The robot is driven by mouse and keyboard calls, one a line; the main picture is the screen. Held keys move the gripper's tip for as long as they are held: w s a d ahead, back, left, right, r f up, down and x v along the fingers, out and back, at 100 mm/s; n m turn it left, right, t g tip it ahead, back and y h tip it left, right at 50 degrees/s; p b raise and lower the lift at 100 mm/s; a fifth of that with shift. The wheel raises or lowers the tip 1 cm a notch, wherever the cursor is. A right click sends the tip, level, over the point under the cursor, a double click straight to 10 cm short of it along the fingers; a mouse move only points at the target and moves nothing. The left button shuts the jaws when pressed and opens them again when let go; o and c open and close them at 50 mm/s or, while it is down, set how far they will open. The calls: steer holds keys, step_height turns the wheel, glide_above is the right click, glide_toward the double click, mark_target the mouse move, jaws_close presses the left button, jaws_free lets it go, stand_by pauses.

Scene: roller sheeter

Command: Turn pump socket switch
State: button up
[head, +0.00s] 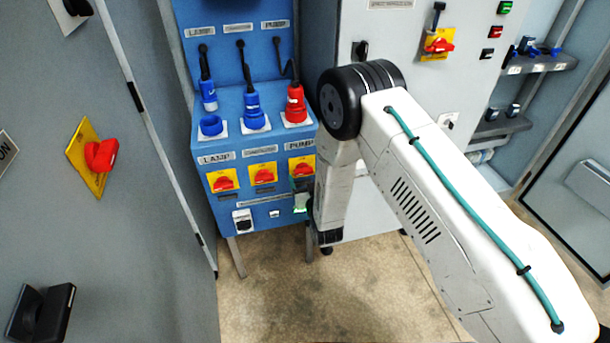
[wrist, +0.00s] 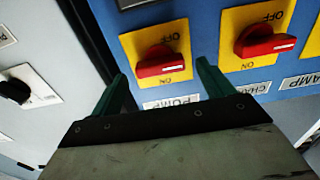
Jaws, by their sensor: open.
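The pump socket switch (head: 302,168) is a red rotary knob on a yellow plate, below the PUMP label on the blue panel. In the wrist view, where the panel appears upside down, the pump switch (wrist: 160,62) has its handle lying roughly sideways, with OFF and ON marks above and below it. My gripper (wrist: 163,80) is open, with green fingers on either side of the knob's lower part in the picture. Contact cannot be told. In the head view my gripper (head: 301,188) is at the panel just below the switch, partly hidden by my arm.
A second red switch (wrist: 265,40) is close beside it in the wrist view; the lamp switch (head: 223,181) is farther left. A grey cabinet (head: 400,60) adjoins on the right. The floor (head: 360,300) in front is clear.

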steer(key=shift+x, duration=1.1)
steer(key=c, duration=1)
steer(key=shift+m, duration=0.4)
steer(key=m, duration=0.3)
steer(key=shift+m, duration=0.4)
steer(key=m, duration=0.4)
steer(key=shift+d, duration=0.1)
steer(key=m, duration=0.9)
steer(key=shift+f, duration=0.1)
steer(key=shift+o, duration=0.2)
steer(key=shift+m, duration=0.3)
